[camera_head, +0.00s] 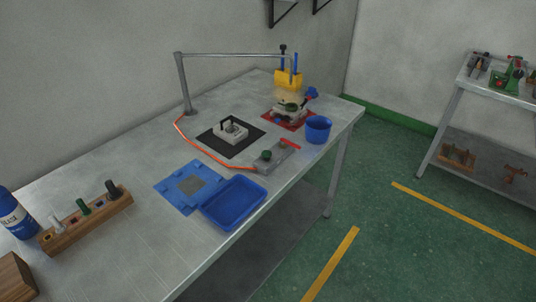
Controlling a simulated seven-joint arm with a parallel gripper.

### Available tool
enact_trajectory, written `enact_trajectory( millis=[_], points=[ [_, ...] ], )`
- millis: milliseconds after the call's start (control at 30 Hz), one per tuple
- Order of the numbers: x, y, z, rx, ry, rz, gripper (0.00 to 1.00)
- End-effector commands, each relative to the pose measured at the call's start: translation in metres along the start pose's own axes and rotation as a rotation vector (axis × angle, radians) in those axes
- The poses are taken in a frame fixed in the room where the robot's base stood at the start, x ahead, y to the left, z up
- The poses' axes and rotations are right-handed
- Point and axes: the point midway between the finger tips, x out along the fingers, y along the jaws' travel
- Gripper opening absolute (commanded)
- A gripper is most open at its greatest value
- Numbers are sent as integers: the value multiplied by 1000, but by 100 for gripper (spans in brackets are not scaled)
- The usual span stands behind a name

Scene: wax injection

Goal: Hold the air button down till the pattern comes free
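A grey control box (262,166) stands near the front edge of the table, with a dark green button (266,155) on top and a red lever or handle (290,143) at its right end. It looks like the air box; an orange hose (215,156) runs to it. A pale grey block, seemingly a mould part (232,133), sits on a black mat (213,141) behind the box. A dark upright shape shows on it; whether this is the pattern I cannot tell. My gripper is not in view, and nothing visibly touches the button.
A blue tray (262,193) and blue mat (170,192) lie in front. A blue cup (318,128), a red mat with a small machine (291,107) and a yellow container (288,80) stand right. A grey post with overhead bar (183,85) rises behind. A wooden tool rack (92,219) stands left.

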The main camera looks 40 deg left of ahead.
Motion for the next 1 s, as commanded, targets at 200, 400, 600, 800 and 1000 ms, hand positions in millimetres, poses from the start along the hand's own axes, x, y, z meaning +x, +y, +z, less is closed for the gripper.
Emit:
enact_trajectory(
  millis=[200, 400, 600, 800, 1000],
  points=[
    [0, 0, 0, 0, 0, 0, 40],
    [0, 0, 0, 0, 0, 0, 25],
    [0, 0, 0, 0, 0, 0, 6],
    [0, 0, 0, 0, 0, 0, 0],
    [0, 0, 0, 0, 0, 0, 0]
  ],
)
